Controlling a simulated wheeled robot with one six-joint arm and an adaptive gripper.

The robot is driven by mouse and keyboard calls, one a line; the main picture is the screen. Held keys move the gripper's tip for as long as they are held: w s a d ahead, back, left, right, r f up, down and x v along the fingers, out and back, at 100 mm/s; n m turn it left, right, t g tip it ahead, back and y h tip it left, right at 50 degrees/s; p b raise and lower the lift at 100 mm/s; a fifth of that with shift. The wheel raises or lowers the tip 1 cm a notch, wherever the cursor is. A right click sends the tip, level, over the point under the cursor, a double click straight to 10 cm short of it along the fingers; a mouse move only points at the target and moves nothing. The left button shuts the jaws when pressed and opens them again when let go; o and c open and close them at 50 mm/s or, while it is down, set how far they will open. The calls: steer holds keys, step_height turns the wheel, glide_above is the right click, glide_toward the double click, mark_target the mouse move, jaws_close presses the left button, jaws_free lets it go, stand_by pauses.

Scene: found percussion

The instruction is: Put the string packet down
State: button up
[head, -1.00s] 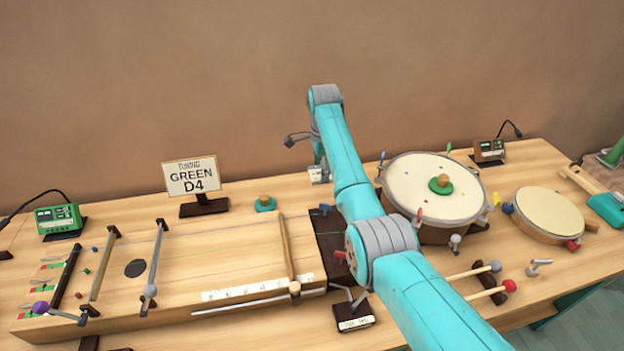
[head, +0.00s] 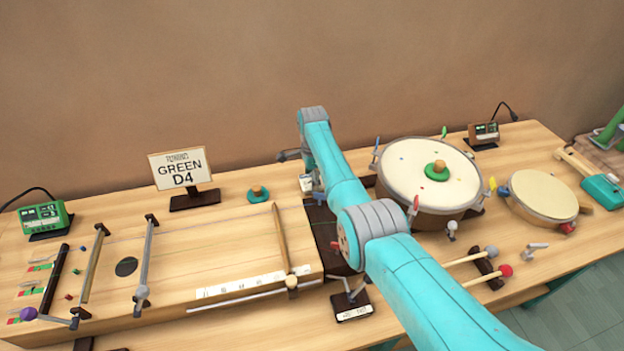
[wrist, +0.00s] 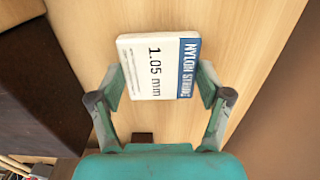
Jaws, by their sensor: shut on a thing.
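The string packet (wrist: 160,68) is a flat white packet with a blue strip reading "NYLON STRING" and "1.05 mm". In the wrist view it sits between the two fingers of my gripper (wrist: 160,88), which is shut on it. In the head view the packet (head: 306,184) shows as a small white shape at the far end of my arm, near the back of the wooden table (head: 235,207). My arm hides most of the gripper there. Bare wood lies beyond the packet in the wrist view; I cannot tell whether the packet touches it.
A green knobbed disc (head: 258,194) and the "GREEN D4" sign (head: 180,168) stand left of the packet. A large drum (head: 428,180) is to its right. A dark block (head: 328,235) lies in front. The long stringed board (head: 190,260) fills the left side.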

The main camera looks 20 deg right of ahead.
steer(key=shift+f, duration=0.2)
steer(key=shift+f, duration=0.15)
steer(key=o, duration=0.9)
step_height(320, 180, up, 12)
steer(key=shift+r, duration=0.15)
steer(key=shift+s, duration=0.1)
stand_by(0.3)
